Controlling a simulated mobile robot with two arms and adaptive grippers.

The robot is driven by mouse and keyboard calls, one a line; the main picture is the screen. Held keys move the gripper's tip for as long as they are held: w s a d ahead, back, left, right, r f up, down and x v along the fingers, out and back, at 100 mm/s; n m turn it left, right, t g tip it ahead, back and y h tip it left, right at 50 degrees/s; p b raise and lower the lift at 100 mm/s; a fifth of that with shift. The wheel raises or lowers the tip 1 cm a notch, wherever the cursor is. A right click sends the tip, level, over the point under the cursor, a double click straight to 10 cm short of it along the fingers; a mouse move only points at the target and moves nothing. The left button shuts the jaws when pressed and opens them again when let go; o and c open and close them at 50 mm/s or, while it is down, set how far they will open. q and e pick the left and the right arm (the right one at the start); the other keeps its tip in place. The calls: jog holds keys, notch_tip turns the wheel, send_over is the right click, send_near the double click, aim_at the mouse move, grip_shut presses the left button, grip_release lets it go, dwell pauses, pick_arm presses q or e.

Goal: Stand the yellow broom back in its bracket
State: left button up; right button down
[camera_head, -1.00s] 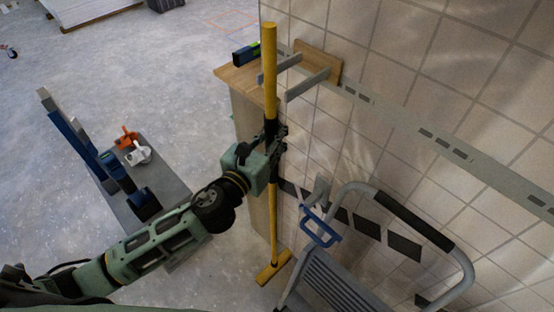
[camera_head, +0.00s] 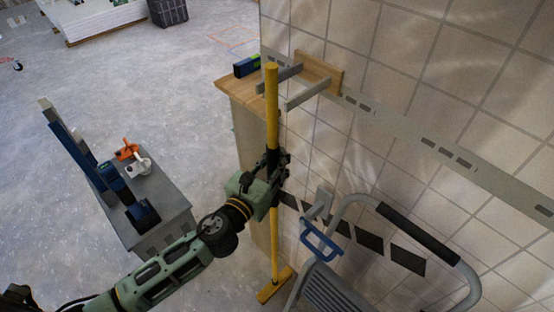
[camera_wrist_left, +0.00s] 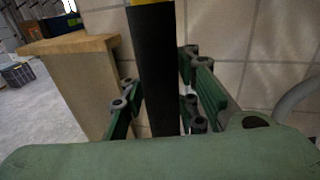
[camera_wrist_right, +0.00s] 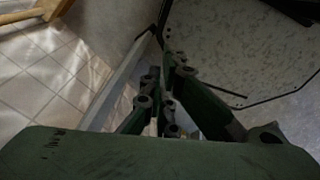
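The yellow broom (camera_head: 274,232) stands nearly upright in the head view, its crossbar foot low beside the cabinet. My left gripper (camera_head: 277,165) is shut around the black grip on its handle, which also shows in the left wrist view (camera_wrist_left: 155,75). The bracket (camera_head: 318,72), a wooden plate with two grey prongs, is on the tiled wall. The handle's top rises a little above the prongs and appears between their tips; whether it is inside them is hard to tell. My right gripper (camera_wrist_right: 163,85) looks shut and empty, outside the head view.
A wood-topped cabinet (camera_head: 238,92) with a dark blue and green tool (camera_head: 247,66) stands left of the broom. A grey step ladder (camera_head: 345,285) with a blue-handled item (camera_head: 320,243) is at right. A grey cart (camera_head: 165,215) holds tools.

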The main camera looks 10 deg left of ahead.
pick_arm(q)
jog(key=o, duration=0.5)
jog(key=shift+c, duration=0.2)
jog(key=shift+r, duration=0.25)
jog(key=b+v, duration=0.3)
jog(key=v, duration=0.9)
jog(key=shift+f, duration=0.15)
